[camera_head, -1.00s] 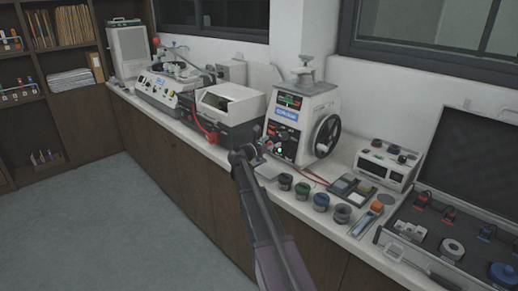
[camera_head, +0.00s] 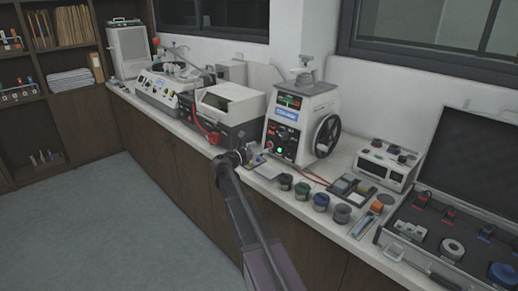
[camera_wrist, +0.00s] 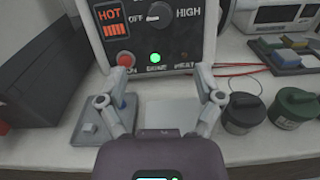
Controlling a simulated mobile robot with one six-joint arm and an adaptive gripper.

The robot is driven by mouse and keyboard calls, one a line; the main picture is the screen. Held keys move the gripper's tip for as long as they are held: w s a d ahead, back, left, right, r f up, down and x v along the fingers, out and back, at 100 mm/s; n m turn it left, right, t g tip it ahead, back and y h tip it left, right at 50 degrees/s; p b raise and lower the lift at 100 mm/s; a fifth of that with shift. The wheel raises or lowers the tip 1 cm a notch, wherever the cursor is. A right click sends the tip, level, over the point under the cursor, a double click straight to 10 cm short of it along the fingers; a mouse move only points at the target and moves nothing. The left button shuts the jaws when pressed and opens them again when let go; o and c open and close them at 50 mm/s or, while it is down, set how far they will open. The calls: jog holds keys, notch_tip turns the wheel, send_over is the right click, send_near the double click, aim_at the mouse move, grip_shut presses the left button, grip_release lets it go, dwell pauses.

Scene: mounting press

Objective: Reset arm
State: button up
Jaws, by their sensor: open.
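My gripper (camera_wrist: 164,108) is open in the wrist view, with its two fingers spread and nothing between them. It faces the lower front of the mounting press (camera_head: 298,122), a white machine with a black panel and a side handwheel. The press front (camera_wrist: 155,35) shows the words HOT, OFF and HIGH, a lit green button and a red button. In the head view my arm reaches up to the counter edge, just left of and in front of the press. The fingertips are too small to make out there.
A grey tray with a small blue item (camera_wrist: 103,118) lies left of my fingers. Dark lidded jars (camera_wrist: 243,112) stand to the right. A boxy machine (camera_head: 228,112) stands left of the press. An open case (camera_head: 450,215) fills the right counter end. The floor (camera_head: 100,220) is clear.

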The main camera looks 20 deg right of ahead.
dwell(0.3)
jog(key=w+a+r+n+t+y+p, duration=0.1)
jog(key=w+a+r+n+t+y, duration=0.2)
jog(key=a+n+t, duration=0.45)
jog(key=a+r+n+t+y+p, duration=0.25)
jog(key=a+n+t+y, duration=0.2)
jog(key=n, duration=0.55)
jog(key=s+a+f+n+g+y+p, duration=0.1)
jog(key=s+a+f+n+y, duration=0.1)
jog(key=a+n+y, duration=0.55)
jog(key=s+a+f+n+g+y+p, duration=0.1)
jog(key=s+a+f+n+y, duration=0.2)
jog(key=n, duration=0.7)
jog(key=s+a+f+n+g+p, duration=0.1)
jog(key=s+f+n+g, duration=0.25)
jog(key=s, duration=0.35)
jog(key=s+a+f+n+g+y+p, duration=0.1)
jog(key=s+f+n+g, duration=0.1)
jog(key=s+n+g, duration=0.3)
jog(key=s+a+f+n+g+p, duration=0.1)
jog(key=s+f+n+g, duration=0.25)
jog(key=s, duration=0.45)
jog(key=s+d+n+g+h+p, duration=0.1)
jog(key=s+d+n+g+h, duration=0.1)
jog(key=s, duration=0.8)
jog(key=shift+d+n+g, duration=0.5)
jog(key=shift+n+g, duration=0.4)
jog(key=shift+w, duration=0.1)
